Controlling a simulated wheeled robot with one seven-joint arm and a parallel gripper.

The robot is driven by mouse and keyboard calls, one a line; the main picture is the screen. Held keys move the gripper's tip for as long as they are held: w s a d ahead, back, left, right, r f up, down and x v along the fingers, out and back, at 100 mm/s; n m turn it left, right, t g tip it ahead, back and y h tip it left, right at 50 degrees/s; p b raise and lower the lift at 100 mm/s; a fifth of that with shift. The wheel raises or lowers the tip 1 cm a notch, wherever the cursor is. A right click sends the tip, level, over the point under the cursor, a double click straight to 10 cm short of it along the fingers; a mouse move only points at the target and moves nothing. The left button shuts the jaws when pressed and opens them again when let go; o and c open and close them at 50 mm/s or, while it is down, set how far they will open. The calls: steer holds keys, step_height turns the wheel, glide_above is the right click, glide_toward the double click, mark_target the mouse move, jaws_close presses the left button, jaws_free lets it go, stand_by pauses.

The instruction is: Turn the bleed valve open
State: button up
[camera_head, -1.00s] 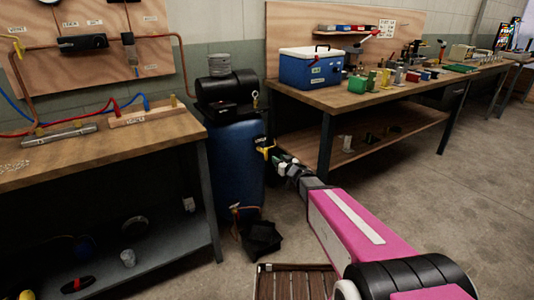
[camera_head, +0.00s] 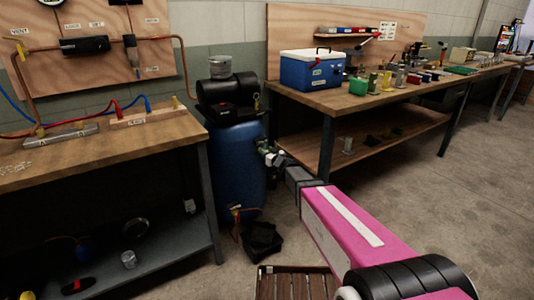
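My gripper (camera_head: 265,148) is at the right side of the blue tank (camera_head: 236,165), at about mid-height. Its fingertips are small and dark here, and I cannot tell whether they are open or shut. A yellow valve handle that stood at this spot earlier is now mostly hidden behind the gripper. I cannot tell whether the fingers touch it. No readable label tells which valve is the bleed valve.
A black compressor (camera_head: 227,90) tops the tank. A workbench (camera_head: 100,153) stands left, another (camera_head: 350,97) right with a blue cooler (camera_head: 309,69). A black bin (camera_head: 262,238) and a wooden pallet (camera_head: 295,284) lie on the floor. The floor at right is clear.

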jaws_close()
steer(key=shift+a, duration=0.1)
steer(key=f+n, duration=0.1)
steer(key=n, duration=0.5)
steer(key=s+a+f+n, duration=0.1)
steer(key=n, duration=0.5)
steer(key=a+n, duration=0.1)
steer(key=n, duration=0.4)
steer(key=shift+s+a+f+n, duration=0.1)
steer(key=shift+s+f+n, duration=0.2)
steer(key=shift+f+n, duration=0.1)
stand_by(0.5)
